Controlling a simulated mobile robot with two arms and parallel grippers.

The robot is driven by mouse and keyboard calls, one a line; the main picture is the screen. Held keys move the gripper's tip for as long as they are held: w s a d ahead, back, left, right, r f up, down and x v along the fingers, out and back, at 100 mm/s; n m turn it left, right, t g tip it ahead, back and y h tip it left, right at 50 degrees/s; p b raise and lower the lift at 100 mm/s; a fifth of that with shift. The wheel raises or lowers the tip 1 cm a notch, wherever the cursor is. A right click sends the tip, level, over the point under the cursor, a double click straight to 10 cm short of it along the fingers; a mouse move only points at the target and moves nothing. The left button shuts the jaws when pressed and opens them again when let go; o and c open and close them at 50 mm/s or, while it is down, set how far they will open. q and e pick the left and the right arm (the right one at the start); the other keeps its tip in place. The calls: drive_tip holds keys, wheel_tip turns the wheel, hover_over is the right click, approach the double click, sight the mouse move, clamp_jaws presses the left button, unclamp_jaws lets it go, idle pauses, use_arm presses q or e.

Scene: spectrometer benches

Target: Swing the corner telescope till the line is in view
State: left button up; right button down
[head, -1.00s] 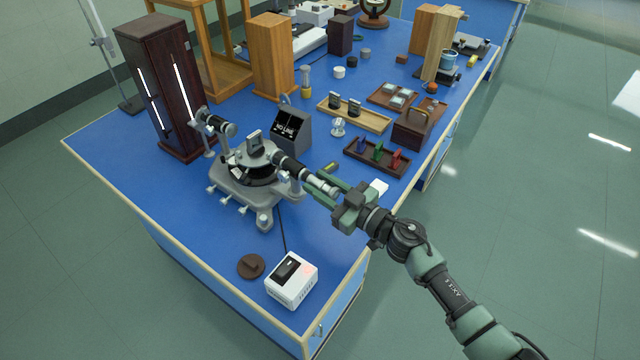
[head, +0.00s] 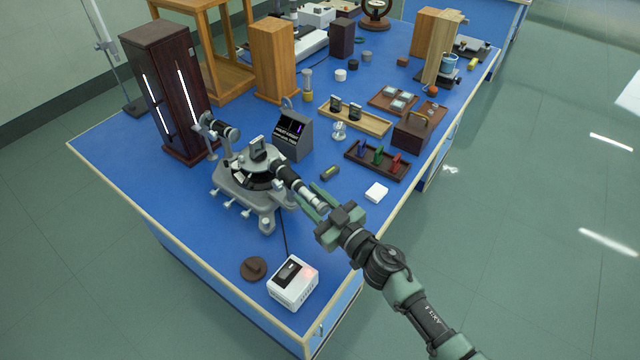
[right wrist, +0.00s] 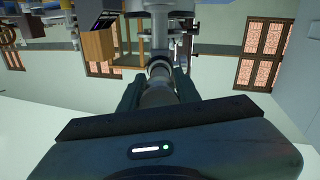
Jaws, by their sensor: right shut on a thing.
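The spectrometer (head: 250,178) stands on the blue bench. Its telescope (head: 300,186) points from the centre toward the front right. My right gripper (head: 317,201) is shut on the telescope's eyepiece end, and the barrel (right wrist: 158,92) lies between the fingers in the right wrist view. The collimator (head: 222,130) faces the dark lamp cabinet (head: 168,90), whose slits glow white. A small display (head: 291,134) behind the spectrometer shows a coloured line with text too small to read. My left gripper is not in view.
A white box with a red light (head: 293,284) and a brown disc (head: 253,268) are at the bench's front corner. A white block (head: 376,192) lies right of the telescope. A tray of coloured pieces (head: 377,158) is behind it.

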drive_tip(key=shift+s+a+m+t+h, duration=0.4)
drive_tip(key=shift+s+a+t+h, duration=0.15)
drive_tip(key=shift+a, duration=0.2)
drive_tip(key=c, duration=1.2)
unclamp_jaws()
drive_tip(key=shift+c, duration=0.2)
drive_tip(key=shift+d, duration=0.1)
drive_tip(key=v, duration=0.7)
drive_tip(key=shift+s+d+b, duration=0.25)
drive_tip(key=shift+s+b, duration=0.1)
drive_tip(key=shift+b, duration=0.05)
